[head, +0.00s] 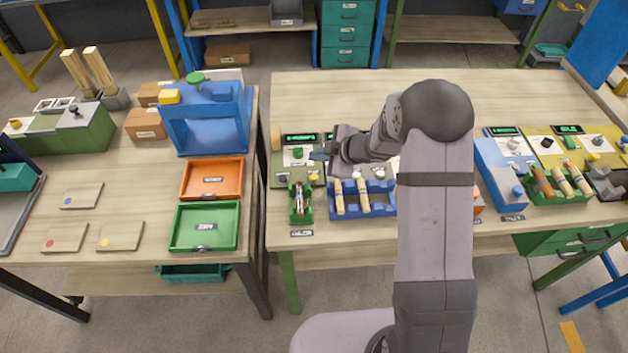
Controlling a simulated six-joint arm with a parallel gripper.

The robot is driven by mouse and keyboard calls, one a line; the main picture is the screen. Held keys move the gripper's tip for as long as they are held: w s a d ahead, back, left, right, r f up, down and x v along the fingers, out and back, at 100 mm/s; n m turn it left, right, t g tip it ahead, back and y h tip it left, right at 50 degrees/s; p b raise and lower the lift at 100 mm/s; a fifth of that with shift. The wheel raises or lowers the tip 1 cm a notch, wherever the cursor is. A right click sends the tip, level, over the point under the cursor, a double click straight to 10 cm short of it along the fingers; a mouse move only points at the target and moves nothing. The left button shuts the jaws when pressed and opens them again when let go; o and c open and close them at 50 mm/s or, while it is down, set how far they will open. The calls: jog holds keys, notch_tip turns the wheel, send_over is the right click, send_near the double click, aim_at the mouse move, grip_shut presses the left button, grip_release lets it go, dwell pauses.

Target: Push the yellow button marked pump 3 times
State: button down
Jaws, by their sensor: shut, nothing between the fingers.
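My gripper (317,155) is shut and empty, its tip pointing left over the green control panel (283,178) at the left end of the middle bench. A small yellow button (314,177) sits at the front right of that panel, just in front of and below the gripper tip; the two look apart. The button labels are too small to read, so I cannot tell which is marked pump. My arm hides the bench's middle.
A green holder (307,213) and a blue rack (376,206) with turned wood pieces stand in front of the panel. More panels and a green tray (583,198) are at right. The left table (130,205) carries orange and green trays. The bench's back is clear.

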aim_at(314, 177)
notch_tip(314, 177, down, 4)
jog(key=b, duration=0.3)
jog(key=shift+r, duration=0.15)
jog(key=shift+f+b, duration=0.85)
jog(key=shift+f, duration=0.25)
jog(key=shift+f, duration=0.1)
dwell(0.9)
jog(key=shift+f, duration=0.35)
jog(key=shift+f+b, duration=0.35)
jog(key=shift+b, duration=0.05)
dwell(0.9)
jog(key=shift+r, duration=0.1)
jog(key=shift+r+p, duration=0.7)
jog(key=shift+p, duration=0.25)
